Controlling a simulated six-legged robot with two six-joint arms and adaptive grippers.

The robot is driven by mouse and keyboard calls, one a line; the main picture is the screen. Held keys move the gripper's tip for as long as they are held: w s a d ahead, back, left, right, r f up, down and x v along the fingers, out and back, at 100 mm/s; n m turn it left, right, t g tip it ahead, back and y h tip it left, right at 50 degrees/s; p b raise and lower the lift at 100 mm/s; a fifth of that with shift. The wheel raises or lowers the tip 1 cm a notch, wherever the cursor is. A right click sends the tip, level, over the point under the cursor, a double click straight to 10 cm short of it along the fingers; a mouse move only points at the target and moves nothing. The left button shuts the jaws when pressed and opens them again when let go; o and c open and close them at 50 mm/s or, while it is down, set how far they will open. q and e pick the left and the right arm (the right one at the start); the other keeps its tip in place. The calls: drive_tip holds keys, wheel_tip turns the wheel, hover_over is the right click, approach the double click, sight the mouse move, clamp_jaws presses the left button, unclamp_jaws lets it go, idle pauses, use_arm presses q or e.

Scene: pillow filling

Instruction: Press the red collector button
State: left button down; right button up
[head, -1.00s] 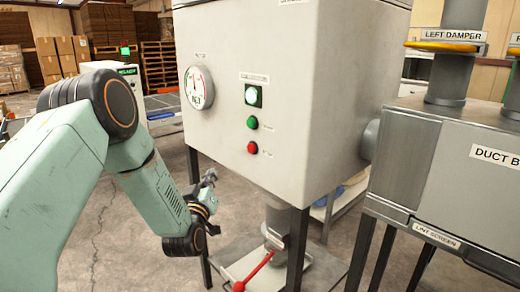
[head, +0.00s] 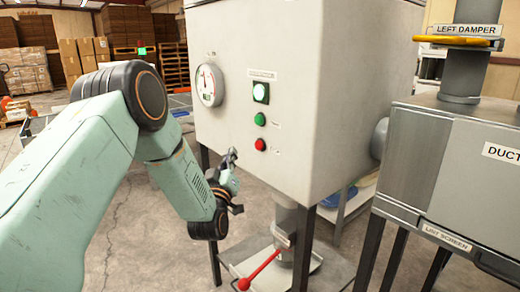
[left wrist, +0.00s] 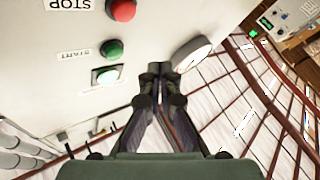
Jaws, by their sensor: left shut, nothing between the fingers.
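The red button (head: 260,144) is the lowest control on the front of the grey collector cabinet (head: 300,60). A green button (head: 260,119) and a lit indicator (head: 261,93) sit above it. My left gripper (head: 231,156) is left of the red button and slightly lower, apart from it in the picture. In the left wrist view the shut, empty fingers (left wrist: 160,72) point along the panel. The red button (left wrist: 122,10) is at the top edge there beside an upside-down STOP label, with the green button (left wrist: 112,48) nearer the fingers. My right gripper is not in view.
A round gauge (head: 209,85) is on the panel's left. A red-handled lever (head: 260,270) is below the cabinet.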

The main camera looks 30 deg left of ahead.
sight(259, 146)
use_arm(q)
drive_tip(key=w+d+b, duration=0.1)
drive_tip(key=w+b, duration=0.2)
drive_tip(key=w, duration=0.3)
drive_tip(key=shift+w+d+f, duration=0.15)
drive_tip(key=shift+d+f, duration=0.1)
drive_tip(key=shift+d, duration=0.1)
idle(0.5)
drive_tip(key=shift+d+r, duration=0.1)
drive_tip(key=shift+d, duration=0.1)
drive_tip(key=shift+a, duration=0.2)
drive_tip(key=shift+w+d+b, duration=0.35)
drive_tip(key=shift+b, duration=0.1)
